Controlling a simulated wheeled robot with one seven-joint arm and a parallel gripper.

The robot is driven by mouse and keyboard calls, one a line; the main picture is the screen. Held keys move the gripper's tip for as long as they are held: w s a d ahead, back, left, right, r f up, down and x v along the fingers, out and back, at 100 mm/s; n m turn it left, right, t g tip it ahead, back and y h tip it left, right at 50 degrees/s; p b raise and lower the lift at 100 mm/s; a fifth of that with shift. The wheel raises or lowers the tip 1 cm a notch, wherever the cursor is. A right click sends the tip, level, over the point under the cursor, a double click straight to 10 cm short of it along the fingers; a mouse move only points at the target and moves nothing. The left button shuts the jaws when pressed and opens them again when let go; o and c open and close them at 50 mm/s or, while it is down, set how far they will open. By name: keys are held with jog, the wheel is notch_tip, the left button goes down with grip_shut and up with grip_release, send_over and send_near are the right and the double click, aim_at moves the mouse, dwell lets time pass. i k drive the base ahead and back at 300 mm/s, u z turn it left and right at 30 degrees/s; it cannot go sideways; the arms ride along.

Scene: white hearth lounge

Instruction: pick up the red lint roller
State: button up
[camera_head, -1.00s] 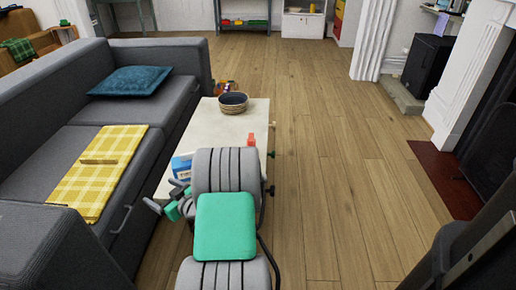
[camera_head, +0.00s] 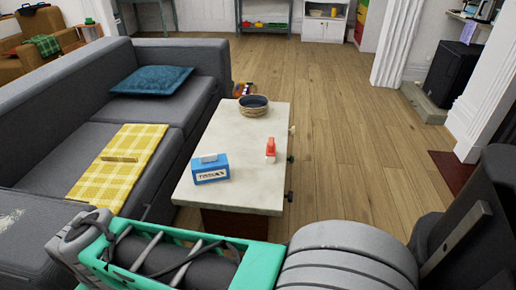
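A small red object (camera_head: 270,150) with a pale lower part stands on the right half of the coffee table (camera_head: 238,130). It may be the red lint roller, but it is too small to be sure of its shape. It lies to the right of a blue and white tissue box (camera_head: 210,169). My arm, with grey and green links, crosses the bottom of the picture in front of the table. I cannot make out my gripper's fingers in this view.
A dark woven bowl (camera_head: 253,105) sits at the table's far end. A grey sofa (camera_head: 150,118) with a teal cushion (camera_head: 152,79) and yellow checked cloth (camera_head: 117,170) stands close on the left. Wooden floor is open to the right. A black speaker (camera_head: 451,73) stands at right.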

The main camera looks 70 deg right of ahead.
aim_at(270, 150)
jog(key=z, duration=0.05)
jog(key=i, duration=0.15)
jog(key=z, duration=2.45)
